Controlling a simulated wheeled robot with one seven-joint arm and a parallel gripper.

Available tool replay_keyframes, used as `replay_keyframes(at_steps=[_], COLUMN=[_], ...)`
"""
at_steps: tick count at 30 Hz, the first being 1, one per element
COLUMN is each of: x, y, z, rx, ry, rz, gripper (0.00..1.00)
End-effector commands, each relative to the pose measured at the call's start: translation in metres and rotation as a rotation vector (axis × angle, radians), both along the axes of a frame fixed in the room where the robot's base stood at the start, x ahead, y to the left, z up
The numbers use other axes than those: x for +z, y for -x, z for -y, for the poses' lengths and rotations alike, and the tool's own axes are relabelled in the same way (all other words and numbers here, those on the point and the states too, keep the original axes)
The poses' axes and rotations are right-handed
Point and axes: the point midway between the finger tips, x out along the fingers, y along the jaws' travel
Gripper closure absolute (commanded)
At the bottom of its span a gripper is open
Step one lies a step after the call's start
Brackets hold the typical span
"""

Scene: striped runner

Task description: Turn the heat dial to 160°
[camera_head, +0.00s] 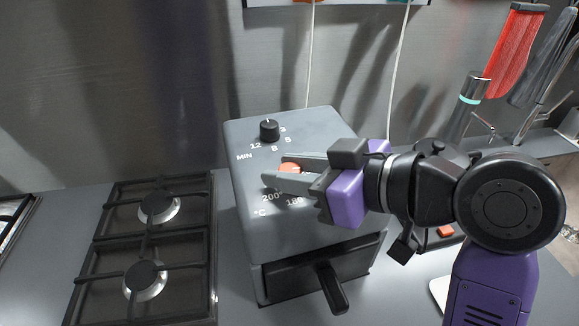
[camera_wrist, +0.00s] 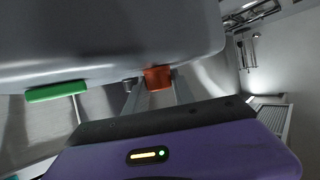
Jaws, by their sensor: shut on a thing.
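The grey oven box (camera_head: 300,245) stands on the counter with a scale on its sloping top; "200", "180" and "°C" show in the head view. The heat dial (camera_head: 291,168) is orange-red and sits on that face, mostly hidden by the fingers. It also shows in the wrist view (camera_wrist: 158,78), between the two fingers. My gripper (camera_head: 281,173) reaches in from the right and is shut on the dial. The dial's pointer and the 160 mark are hidden, so its setting cannot be read.
A black minute dial (camera_head: 269,130) sits higher on the same face. A black handle (camera_head: 331,287) juts from the front of the box. A gas hob (camera_head: 150,245) lies to the left.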

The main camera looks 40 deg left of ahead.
Motion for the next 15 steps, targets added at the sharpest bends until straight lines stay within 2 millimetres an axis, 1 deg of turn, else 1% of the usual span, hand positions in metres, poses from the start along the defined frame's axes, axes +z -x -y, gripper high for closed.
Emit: replay_keyframes(at_steps=[9, 15], x=[0.0016, 0.0004], y=[0.0018, 0.0008], z=[-0.0006, -0.0001], rx=[-0.262, -0.358], ry=[0.001, 0.001], rz=[0.000, -0.002], gripper=[1.00, 1.00])
